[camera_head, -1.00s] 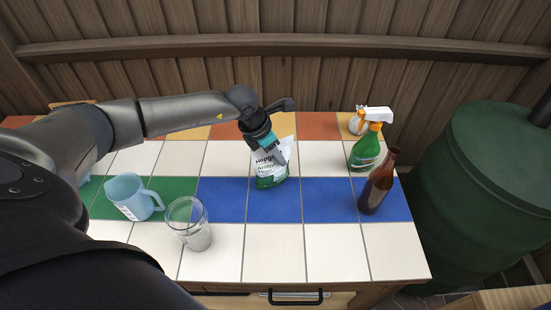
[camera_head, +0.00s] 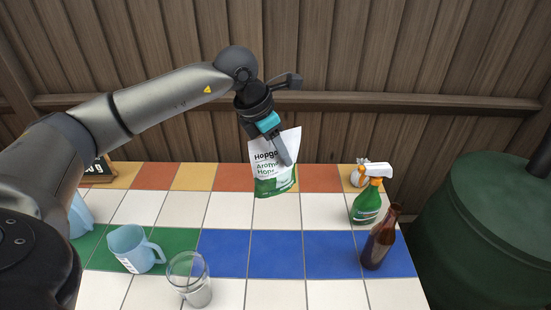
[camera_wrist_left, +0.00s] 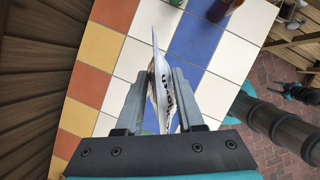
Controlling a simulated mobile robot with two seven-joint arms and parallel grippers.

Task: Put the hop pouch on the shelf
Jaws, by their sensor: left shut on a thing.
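The hop pouch (camera_head: 268,178), white above and green below with printed lettering, hangs upright in the head view above the tiled counter. My left gripper (camera_head: 281,150) is shut on its upper part. In the left wrist view the pouch (camera_wrist_left: 158,85) shows edge-on between the two fingers of the left gripper (camera_wrist_left: 160,100), with tiles well below it. I cannot make out a shelf in these frames.
A blue jug (camera_head: 129,249) and a clear glass jar (camera_head: 187,277) stand at the left front of the tiled counter (camera_head: 325,212). A green spray bottle (camera_head: 366,206) and a brown bottle (camera_head: 378,243) stand at the right. A wooden fence (camera_head: 400,60) rises behind.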

